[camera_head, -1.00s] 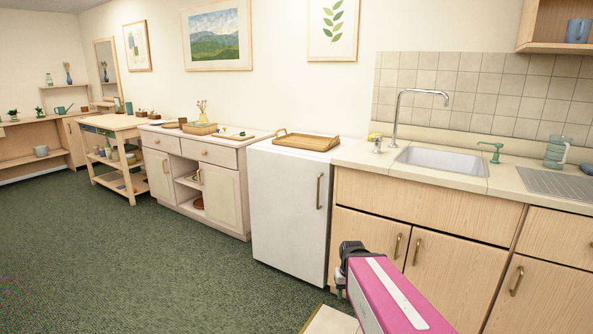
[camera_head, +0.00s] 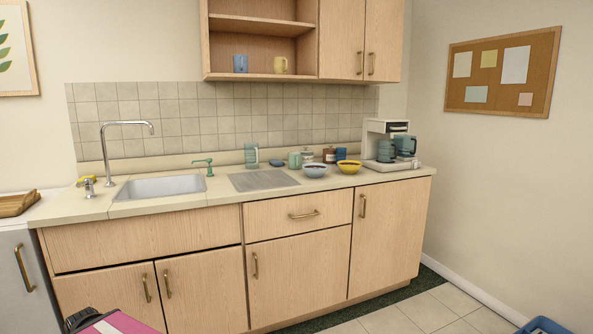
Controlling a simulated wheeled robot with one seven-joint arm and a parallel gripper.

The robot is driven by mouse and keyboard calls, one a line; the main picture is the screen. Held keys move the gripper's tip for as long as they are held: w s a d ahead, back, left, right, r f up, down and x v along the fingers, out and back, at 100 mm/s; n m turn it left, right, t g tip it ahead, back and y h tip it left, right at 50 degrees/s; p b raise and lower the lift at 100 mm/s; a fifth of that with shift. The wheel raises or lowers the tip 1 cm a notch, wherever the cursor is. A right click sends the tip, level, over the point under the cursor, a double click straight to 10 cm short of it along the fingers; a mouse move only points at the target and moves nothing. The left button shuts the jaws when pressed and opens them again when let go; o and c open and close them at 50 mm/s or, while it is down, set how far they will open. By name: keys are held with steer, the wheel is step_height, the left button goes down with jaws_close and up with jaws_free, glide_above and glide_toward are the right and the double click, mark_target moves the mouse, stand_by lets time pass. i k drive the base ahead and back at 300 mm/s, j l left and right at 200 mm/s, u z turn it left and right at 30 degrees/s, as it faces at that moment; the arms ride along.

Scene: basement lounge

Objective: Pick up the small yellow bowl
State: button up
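The small yellow bowl (camera_head: 349,166) stands upright on the counter toward its right end, with something dark inside it. It is just right of a light blue bowl (camera_head: 315,171) and left of the coffee machine. My arm shows only at the bottom left as a pink link with a dark end (camera_head: 79,319), low in front of the cabinets. It is far from the yellow bowl. The fingers cannot be made out, so whether my gripper is open or shut does not show.
The coffee machine (camera_head: 385,142) stands right of the bowls. Jars, a blue cup (camera_head: 341,154) and a green mug (camera_head: 294,160) stand behind or beside them. The sink (camera_head: 160,187) and tap are left. A blue bin (camera_head: 541,326) is on the floor at lower right.

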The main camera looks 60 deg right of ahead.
mark_target(347, 167)
steer(key=z, duration=2.55)
steer(key=i+l, duration=0.2)
steer(key=i+z, duration=0.05)
steer(key=i, duration=0.05)
